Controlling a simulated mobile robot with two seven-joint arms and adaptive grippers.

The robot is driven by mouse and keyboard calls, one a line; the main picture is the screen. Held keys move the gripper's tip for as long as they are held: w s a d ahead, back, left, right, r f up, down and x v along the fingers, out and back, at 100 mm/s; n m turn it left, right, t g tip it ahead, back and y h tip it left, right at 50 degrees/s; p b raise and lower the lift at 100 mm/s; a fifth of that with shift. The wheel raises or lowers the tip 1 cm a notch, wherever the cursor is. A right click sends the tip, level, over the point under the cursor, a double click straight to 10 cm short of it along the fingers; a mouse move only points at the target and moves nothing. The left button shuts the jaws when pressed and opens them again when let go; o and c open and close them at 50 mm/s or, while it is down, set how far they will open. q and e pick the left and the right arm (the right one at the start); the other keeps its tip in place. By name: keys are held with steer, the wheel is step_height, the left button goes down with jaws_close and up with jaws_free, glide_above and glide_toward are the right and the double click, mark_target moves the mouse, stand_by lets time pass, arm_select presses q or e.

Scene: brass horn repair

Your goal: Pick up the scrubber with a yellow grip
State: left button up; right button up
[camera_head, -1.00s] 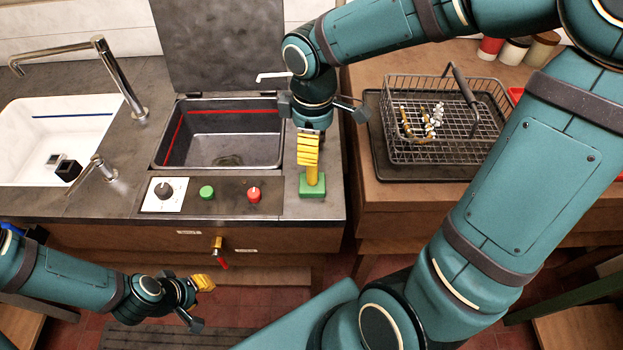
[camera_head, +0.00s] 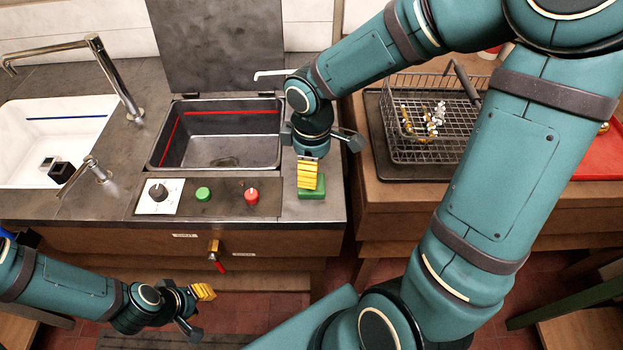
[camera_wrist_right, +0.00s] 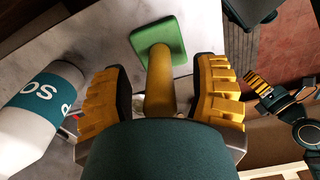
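The scrubber has a green block (camera_head: 312,195) and an upright yellow grip (camera_wrist_right: 159,80). It stands on the grey counter right of the dark basin, and its green block (camera_wrist_right: 159,40) also shows in the right wrist view. My right gripper (camera_head: 311,176) is directly above the block, pointing down. In the right wrist view its yellow-padded fingers (camera_wrist_right: 160,95) are open on either side of the grip, with gaps on both sides. The head view hides the grip behind the fingers. My left gripper (camera_head: 203,292) is low at the lower left, away from the scrubber; its opening is unclear.
A control panel (camera_head: 226,197) with knobs lies left of the scrubber, before the dark basin (camera_head: 225,152). A wire basket (camera_head: 440,150) with small parts stands on the right table. A white bottle (camera_wrist_right: 38,115) is close by in the right wrist view.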

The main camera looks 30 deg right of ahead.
jaws_close()
